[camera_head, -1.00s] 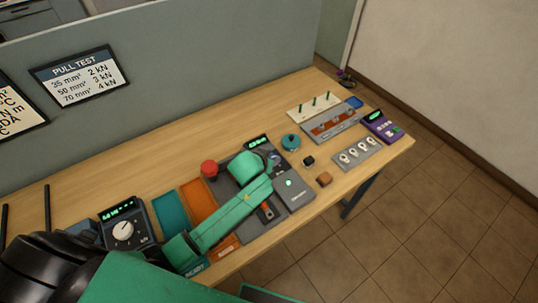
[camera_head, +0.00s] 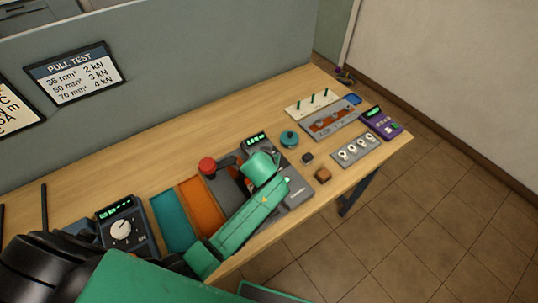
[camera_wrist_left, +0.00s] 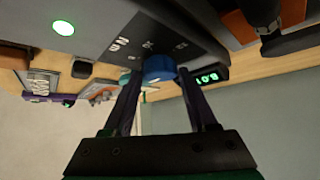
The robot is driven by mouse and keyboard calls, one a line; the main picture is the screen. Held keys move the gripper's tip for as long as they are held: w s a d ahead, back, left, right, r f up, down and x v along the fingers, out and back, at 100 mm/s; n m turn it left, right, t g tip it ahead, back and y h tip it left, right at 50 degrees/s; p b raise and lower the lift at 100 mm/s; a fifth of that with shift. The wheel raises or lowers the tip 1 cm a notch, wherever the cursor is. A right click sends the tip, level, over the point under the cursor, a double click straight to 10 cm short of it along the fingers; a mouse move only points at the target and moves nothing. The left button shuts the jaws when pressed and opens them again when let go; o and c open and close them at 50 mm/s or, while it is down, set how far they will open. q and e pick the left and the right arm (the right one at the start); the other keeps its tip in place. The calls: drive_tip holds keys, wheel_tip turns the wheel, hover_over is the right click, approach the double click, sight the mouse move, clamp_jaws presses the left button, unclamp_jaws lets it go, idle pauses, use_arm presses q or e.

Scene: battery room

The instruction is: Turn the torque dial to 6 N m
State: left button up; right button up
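A blue knob (camera_wrist_left: 159,68), likely the torque dial, sits on a dark panel with white markings (camera_wrist_left: 150,38) in the left wrist view. That view is upside down, and the markings are too small to read surely. A green-lit display (camera_wrist_left: 207,77) is beside the knob. My left gripper (camera_wrist_left: 159,78) has its two fingers apart, one on each side of the knob; contact is not clear. In the head view my green left arm (camera_head: 250,215) reaches over the grey tester (camera_head: 296,188) and hides the knob. The tester's display (camera_head: 256,140) shows. My right gripper is not in view.
A red button (camera_head: 207,165) stands close to my left arm. A dark box with a white dial (camera_head: 121,230) is at the left. Teal (camera_head: 171,220) and orange (camera_head: 202,205) mats lie between. A teal round object (camera_head: 289,139) and a brown block (camera_head: 323,175) are right of the tester.

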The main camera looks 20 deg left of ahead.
use_arm(q)
drive_tip(key=shift+o, duration=0.9)
drive_tip(key=b+v, duration=0.1)
drive_tip(key=v, duration=1.3)
drive_tip(key=shift+s+r, duration=0.15)
drive_tip(key=shift+s, duration=0.05)
